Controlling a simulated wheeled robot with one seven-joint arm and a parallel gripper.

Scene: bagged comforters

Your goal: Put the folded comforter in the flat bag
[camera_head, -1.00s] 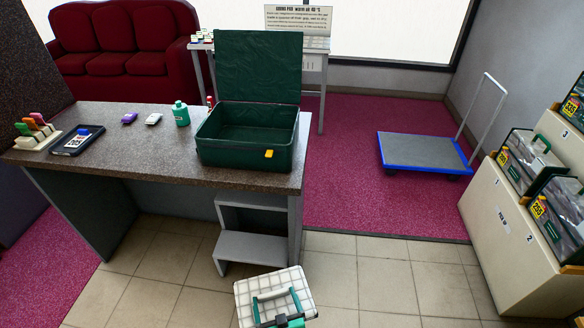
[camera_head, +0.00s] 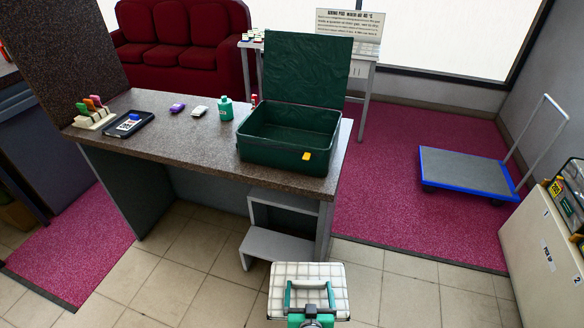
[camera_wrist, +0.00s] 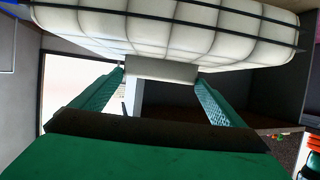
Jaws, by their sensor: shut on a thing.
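The folded comforter (camera_head: 311,272) is a white quilted block with a dark grid, low in the head view. My green gripper (camera_head: 310,286) is shut on it and holds it in front of the counter. In the wrist view the comforter (camera_wrist: 170,28) fills the top, and a pale block on it sits between the fingertips of my gripper (camera_wrist: 161,72). The flat bag (camera_head: 283,159) is a dark green rectangular case on the counter's right end. Its lid stands up at the back, its inside looks empty, and a yellow tab is on its front. The comforter is apart from the bag.
The speckled counter (camera_head: 190,155) also holds a green bottle (camera_head: 225,108), a phone-like tray (camera_head: 128,125) and small items. A grey step (camera_head: 275,246) stands against its front. A blue-edged trolley (camera_head: 465,172) and a cream shelf unit (camera_head: 545,245) are at right. Tiled floor in front is clear.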

